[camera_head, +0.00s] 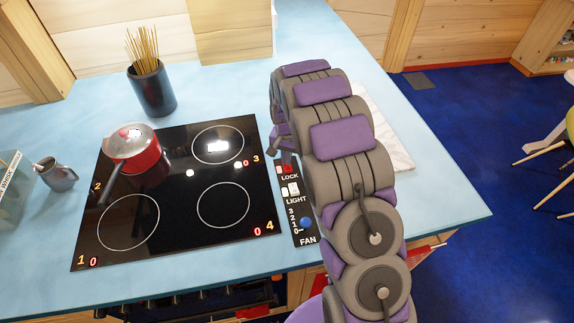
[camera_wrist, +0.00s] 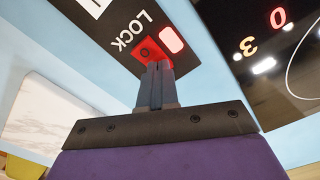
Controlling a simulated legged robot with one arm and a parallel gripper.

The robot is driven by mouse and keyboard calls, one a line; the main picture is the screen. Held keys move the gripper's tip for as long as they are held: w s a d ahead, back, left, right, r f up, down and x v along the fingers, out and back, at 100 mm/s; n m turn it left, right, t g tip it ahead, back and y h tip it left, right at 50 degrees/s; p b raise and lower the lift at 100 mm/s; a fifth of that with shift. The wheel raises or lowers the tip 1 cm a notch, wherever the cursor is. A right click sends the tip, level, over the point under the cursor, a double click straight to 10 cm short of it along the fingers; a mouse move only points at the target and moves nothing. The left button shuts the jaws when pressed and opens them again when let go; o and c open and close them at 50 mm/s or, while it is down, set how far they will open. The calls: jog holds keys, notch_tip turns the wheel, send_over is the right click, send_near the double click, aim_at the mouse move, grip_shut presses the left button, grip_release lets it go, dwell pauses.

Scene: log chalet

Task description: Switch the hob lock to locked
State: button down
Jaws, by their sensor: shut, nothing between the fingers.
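The black control panel (camera_head: 302,226) lies on the counter to the right of the hob. Its lock switch (camera_head: 289,168) is red and sits above the word LOCK; it also shows in the wrist view (camera_wrist: 147,49), beside a glowing red-pink lamp (camera_wrist: 172,39). My gripper (camera_wrist: 157,66) is shut and empty, its fingertips over the red switch and overlapping it in the wrist view. I cannot tell whether they press on it. The fingers hide part of the switch, and its exact position is unclear. In the head view my arm hides most of the gripper.
The black hob (camera_head: 175,215) carries a red pot (camera_head: 133,150) with a lid at its back left. The light switch (camera_head: 294,188) and blue fan knob (camera_head: 306,222) sit just below the lock. A white marble board (camera_head: 388,140) lies right of my arm. A dark spaghetti holder (camera_head: 153,90) stands behind.

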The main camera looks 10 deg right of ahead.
jog(key=shift+r+p, duration=1.2)
jog(key=shift+r, duration=2.2)
jog(key=s+r+n, duration=0.1)
jog(key=s+r, duration=0.8)
jog(key=s, duration=0.2)
jog(key=s+r+n+g, duration=0.1)
jog(key=s+r+n, duration=0.1)
jog(key=s, duration=1.4)
jog(key=s+r+n, duration=0.3)
jog(key=s+r, duration=0.1)
jog(key=s, duration=1.2)
jog(key=shift+r+g, duration=0.4)
